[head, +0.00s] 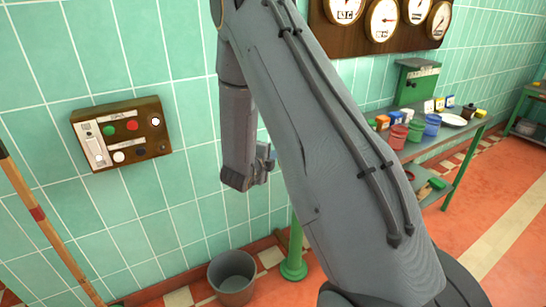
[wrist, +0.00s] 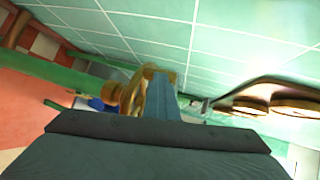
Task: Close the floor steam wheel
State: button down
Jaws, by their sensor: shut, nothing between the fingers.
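In the wrist view, a brass-yellow wheel-like thing (wrist: 133,97) shows next to a green pipe (wrist: 65,77), partly hidden behind my gripper's fingers; I take it for the steam wheel. My gripper (wrist: 162,78) is shut and empty, with its fingers overlapping the wheel in this view. I cannot tell whether they touch it. In the head view, my gripper (head: 268,160) hangs in front of the tiled wall. A green standpipe (head: 294,250) rises from the floor beside my arm. The wheel does not show there, and my arm covers part of that area.
A wooden switch panel (head: 122,153) is on the wall at left, and a gauge board (head: 360,38) is at the top. A grey bucket (head: 232,278) stands below my gripper. A pole (head: 40,216) leans at far left. A green bench (head: 440,145) with cups and jars is at right.

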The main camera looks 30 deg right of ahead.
jog(key=shift+w+d+r, duration=0.1)
jog(key=shift+w+r, duration=0.05)
jog(key=shift+w, duration=0.1)
jog(key=s+a+r+n+g+y+p, duration=0.15)
jog(key=s+a+r+n+y, duration=0.25)
jog(key=s+a+n+y, duration=0.55)
jog(key=s+a+r+n+g+y+p, duration=0.1)
jog(key=s+a+r+n+y+p, duration=0.15)
jog(key=s+a+n, duration=0.75)
jog(key=s+r+n+g+p, duration=0.1)
jog(key=s+r+n+g, duration=0.1)
jog(key=s, duration=0.3)
jog(key=s+r+n+g+p, duration=0.1)
jog(key=s+r+n+g, duration=0.1)
jog(key=s, duration=0.3)
jog(key=s+a+r+n+g+p, duration=0.1)
jog(key=s+r+n+g, duration=0.1)
jog(key=s+n, duration=0.2)
jog(key=shift+s+n+h, duration=0.3)
jog(key=shift+s+n, duration=0.05)
jog(key=shift+s, duration=0.35)
jog(key=shift+r, duration=0.1)
